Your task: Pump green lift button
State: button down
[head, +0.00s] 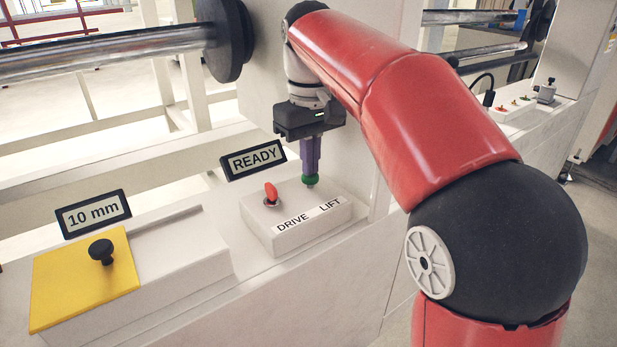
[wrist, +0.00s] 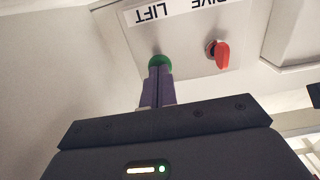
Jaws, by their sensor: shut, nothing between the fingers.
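The green lift button (head: 311,180) sits on the white control box (head: 283,239), above the LIFT label. My gripper (head: 311,174) points straight down over it, its purple fingers shut together and empty. The fingertips are at the button's top and cover part of it; whether they touch it or press it in, I cannot tell. In the wrist view the green button (wrist: 159,60) shows around the tips of my gripper (wrist: 160,68). The LIFT label (wrist: 153,13) appears upside down there.
A red DRIVE switch (head: 271,193) stands left of the button on the same box. A READY display (head: 253,160) is behind it. Further left are a 10 mm display (head: 93,214) and a yellow plate (head: 85,279) with a black knob (head: 101,250). A steel roller (head: 110,55) runs above.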

jog(key=shift+f, duration=0.15)
jog(key=shift+f, duration=0.3)
jog(key=shift+r+p, duration=0.75)
jog(key=shift+r, duration=0.05)
jog(key=shift+s+f, duration=0.1)
